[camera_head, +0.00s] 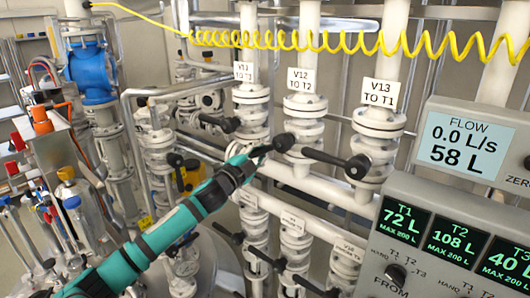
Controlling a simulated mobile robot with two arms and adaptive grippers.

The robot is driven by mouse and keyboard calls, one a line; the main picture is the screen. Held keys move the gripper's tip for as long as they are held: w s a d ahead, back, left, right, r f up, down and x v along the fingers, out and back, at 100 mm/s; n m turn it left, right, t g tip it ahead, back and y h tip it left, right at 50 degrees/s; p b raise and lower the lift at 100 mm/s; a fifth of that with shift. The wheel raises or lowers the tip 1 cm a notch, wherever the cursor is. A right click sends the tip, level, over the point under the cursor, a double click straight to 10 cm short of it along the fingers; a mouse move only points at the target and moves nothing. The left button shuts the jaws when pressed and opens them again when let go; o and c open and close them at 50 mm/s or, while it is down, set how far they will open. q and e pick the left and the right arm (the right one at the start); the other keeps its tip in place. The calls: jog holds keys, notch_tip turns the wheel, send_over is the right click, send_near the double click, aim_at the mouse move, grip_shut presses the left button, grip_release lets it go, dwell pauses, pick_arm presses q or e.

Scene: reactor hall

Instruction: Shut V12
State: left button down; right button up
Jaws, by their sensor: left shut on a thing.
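Valve V12 (304,130) is a white flanged valve on the middle upright pipe, under a sign reading "V12 TO T2" (301,81). Its black hub (283,142) is on the valve's left side. My left gripper (259,151), on a teal arm from the lower left, is closed around the black handle left of this hub. The gripper hides most of the handle, so its exact angle is hard to tell. The flow display (463,146) reads 0.0 L/s and 58 L. My right gripper is out of view.
V13 (380,125) stands to the right, its black lever (330,159) reaching left towards V12. V11 (250,100) stands left. More valves with black levers are below. A grey tank panel (450,245) fills the lower right. A yellow coiled hose (350,42) crosses above.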

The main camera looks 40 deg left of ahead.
aim_at(256, 150)
pick_arm(q)
jog(key=shift+a+r+m+h+p, duration=0.15)
jog(key=shift+a+r+m+h, duration=0.15)
jog(key=shift+r+m, duration=0.6)
jog(key=shift+a+r+m+h+p, duration=0.15)
jog(key=shift+r+m+h, duration=0.3)
jog(key=shift+m, duration=0.75)
jog(key=shift+r+m, duration=0.45)
jog(key=shift+m, duration=0.45)
jog(key=shift+m+h, duration=0.35)
jog(key=shift+m, duration=0.05)
dwell(0.4)
dwell(0.6)
jog(key=c, duration=1.9)
grip_release()
jog(key=o, duration=0.7)
jog(key=shift+s+r, duration=0.45)
jog(key=shift+s, duration=0.3)
jog(key=shift+o, duration=0.3)
jog(key=shift+w+f, duration=0.1)
jog(key=shift+w, duration=0.2)
jog(key=v, duration=1.2)
